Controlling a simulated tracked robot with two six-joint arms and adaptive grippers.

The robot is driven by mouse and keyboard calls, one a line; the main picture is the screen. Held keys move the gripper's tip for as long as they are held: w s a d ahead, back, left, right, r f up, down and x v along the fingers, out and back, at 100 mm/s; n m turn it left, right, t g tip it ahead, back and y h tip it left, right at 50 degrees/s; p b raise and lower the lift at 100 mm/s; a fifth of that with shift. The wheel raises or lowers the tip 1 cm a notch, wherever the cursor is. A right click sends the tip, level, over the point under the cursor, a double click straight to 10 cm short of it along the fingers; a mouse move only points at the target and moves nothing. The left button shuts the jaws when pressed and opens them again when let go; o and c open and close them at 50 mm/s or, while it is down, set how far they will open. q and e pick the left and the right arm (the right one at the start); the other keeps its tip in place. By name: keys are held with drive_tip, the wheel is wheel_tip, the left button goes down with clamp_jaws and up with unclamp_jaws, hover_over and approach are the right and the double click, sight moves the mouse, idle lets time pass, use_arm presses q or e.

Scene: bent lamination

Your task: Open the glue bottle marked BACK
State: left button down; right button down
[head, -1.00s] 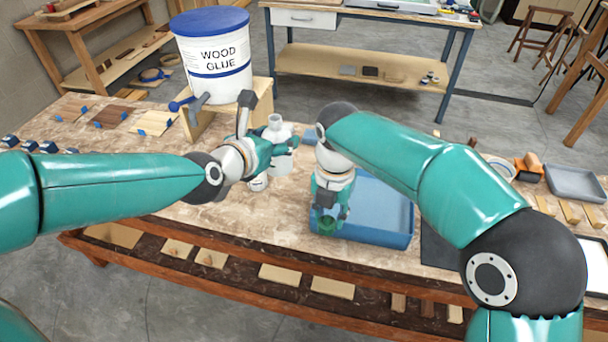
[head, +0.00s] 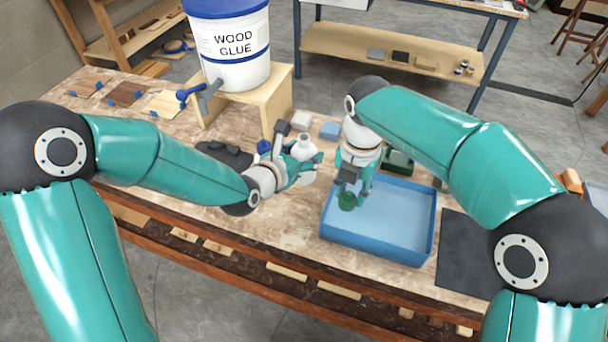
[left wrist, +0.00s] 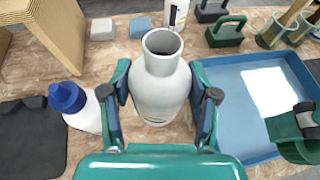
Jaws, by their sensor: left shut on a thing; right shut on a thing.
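A pale grey-white bottle (left wrist: 158,95) stands between the fingers of my left gripper (left wrist: 160,108), which is shut on its body. Its neck is open, with no cap on it. It also shows in the head view (head: 304,147). No marking shows on its visible side, so I cannot tell whether it reads BACK. My right gripper (head: 350,192) is over the left part of the blue tray (head: 380,248), shut on a small round green thing (head: 346,201) that looks like a cap. A white bottle (left wrist: 86,116) with a blue cap stands left of the held bottle.
A large wood glue tub (head: 232,50) sits on a wooden stand (head: 272,95) behind. Another labelled white bottle (left wrist: 176,14) and a dark green handled block (left wrist: 226,30) stand beyond the held bottle. A dark mat (head: 465,255) lies right of the tray.

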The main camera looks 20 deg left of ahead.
sight(303, 176)
use_arm(q)
drive_tip(key=shift+s+f, duration=0.1)
drive_tip(key=shift+f, duration=3.8)
drive_tip(key=shift+f, duration=0.15)
drive_tip(key=shift+c, duration=1.4)
unclamp_jaws()
drive_tip(key=shift+r, duration=0.2)
